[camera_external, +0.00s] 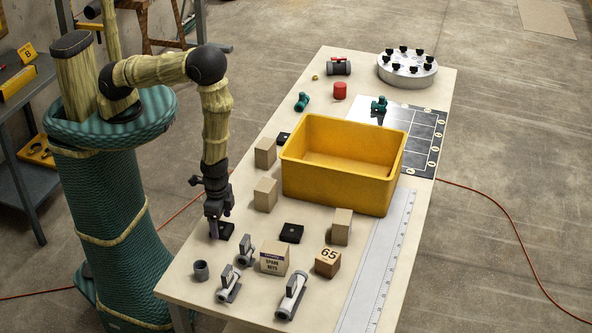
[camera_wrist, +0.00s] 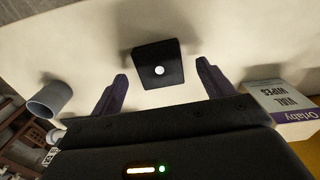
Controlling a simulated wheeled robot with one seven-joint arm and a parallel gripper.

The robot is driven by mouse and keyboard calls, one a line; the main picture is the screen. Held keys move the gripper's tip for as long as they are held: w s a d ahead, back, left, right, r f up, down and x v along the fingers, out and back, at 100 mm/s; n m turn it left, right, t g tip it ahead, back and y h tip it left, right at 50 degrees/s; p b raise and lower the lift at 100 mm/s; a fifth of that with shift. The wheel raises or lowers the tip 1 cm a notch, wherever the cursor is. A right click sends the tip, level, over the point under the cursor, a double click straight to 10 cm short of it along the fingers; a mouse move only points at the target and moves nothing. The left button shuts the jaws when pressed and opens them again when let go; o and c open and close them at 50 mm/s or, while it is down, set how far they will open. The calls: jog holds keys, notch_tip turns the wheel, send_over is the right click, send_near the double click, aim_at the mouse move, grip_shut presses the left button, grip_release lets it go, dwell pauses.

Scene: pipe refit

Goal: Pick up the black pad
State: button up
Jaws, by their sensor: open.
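A black pad (camera_wrist: 148,54) with a white dot lies on the table in the wrist view, between and just beyond the two dark fingertips of my gripper (camera_wrist: 162,72). The fingers are apart and empty, with space on both sides of the pad. In the external view my gripper (camera_external: 217,234) points down, low over the table's left side, right at a black pad (camera_external: 228,230) that it partly hides. A second black pad (camera_external: 291,232) lies further right, and a third (camera_external: 284,138) is partly hidden behind a tan block.
A grey cup (camera_external: 201,270) and grey pipe fittings (camera_external: 229,283) stand towards the front. A labelled carton (camera_external: 274,257), tan blocks (camera_external: 265,194) and a yellow bin (camera_external: 338,190) stand to the right. In the wrist view, a lettered box (camera_wrist: 283,103) is close to the right finger.

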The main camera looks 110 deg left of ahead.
jog(key=shift+f, duration=0.9)
jog(key=c, duration=1.1)
